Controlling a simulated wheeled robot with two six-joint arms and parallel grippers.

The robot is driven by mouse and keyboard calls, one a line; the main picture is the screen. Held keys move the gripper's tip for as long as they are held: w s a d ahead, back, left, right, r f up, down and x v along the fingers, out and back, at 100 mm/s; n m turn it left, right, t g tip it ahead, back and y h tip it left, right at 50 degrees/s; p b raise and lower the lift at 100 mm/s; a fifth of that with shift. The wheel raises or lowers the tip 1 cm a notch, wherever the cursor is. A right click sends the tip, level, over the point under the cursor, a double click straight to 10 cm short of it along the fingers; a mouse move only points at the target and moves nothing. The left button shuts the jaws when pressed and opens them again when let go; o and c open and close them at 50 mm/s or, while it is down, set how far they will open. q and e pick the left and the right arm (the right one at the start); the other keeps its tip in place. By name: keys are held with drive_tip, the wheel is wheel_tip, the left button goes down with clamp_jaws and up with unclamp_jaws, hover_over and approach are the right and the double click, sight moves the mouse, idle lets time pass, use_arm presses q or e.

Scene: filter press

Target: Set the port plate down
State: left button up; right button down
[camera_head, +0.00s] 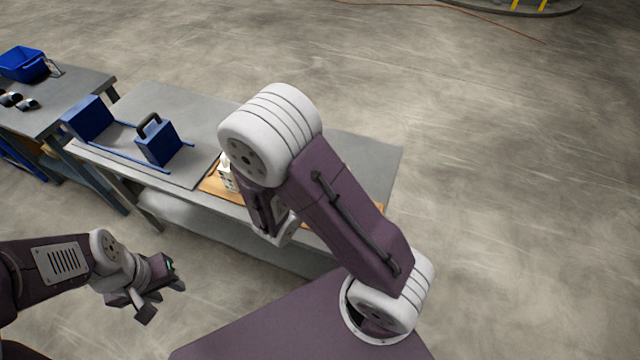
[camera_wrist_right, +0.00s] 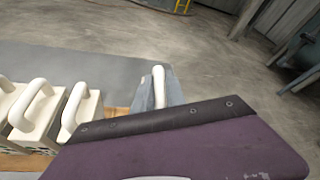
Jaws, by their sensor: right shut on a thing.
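My right gripper (camera_head: 276,218) is over the near edge of the bench, mostly hidden by its own arm. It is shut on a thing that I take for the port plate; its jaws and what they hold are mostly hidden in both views. In the right wrist view, white plates with loop handles (camera_wrist_right: 74,110) stand in a row at the left. A grey piece with a white handle (camera_wrist_right: 159,88) shows just behind the purple gripper body; I cannot tell whether it is held. My left gripper (camera_head: 158,298) is open and empty, low in front of the bench.
The grey bench (camera_head: 365,150) carries a blue press frame with a blue end block (camera_head: 88,118), rails and a blue block with a black handle (camera_head: 157,146). A wooden board (camera_head: 212,186) lies beside it. A second bench at left holds a blue bin (camera_head: 22,65). The bench's right end is clear.

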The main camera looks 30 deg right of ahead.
drive_tip(key=w+a+f, duration=0.2)
drive_tip(key=w+f, duration=0.1)
drive_tip(key=f, duration=0.3)
drive_tip(key=shift+w+a+f, duration=0.15)
drive_tip(key=shift+w+f, duration=0.1)
drive_tip(key=shift+w, duration=0.15)
drive_tip(key=c, duration=1.7)
unclamp_jaws()
drive_tip(key=o, duration=0.3)
drive_tip(key=shift+d, duration=0.2)
drive_tip(key=shift+o, duration=0.2)
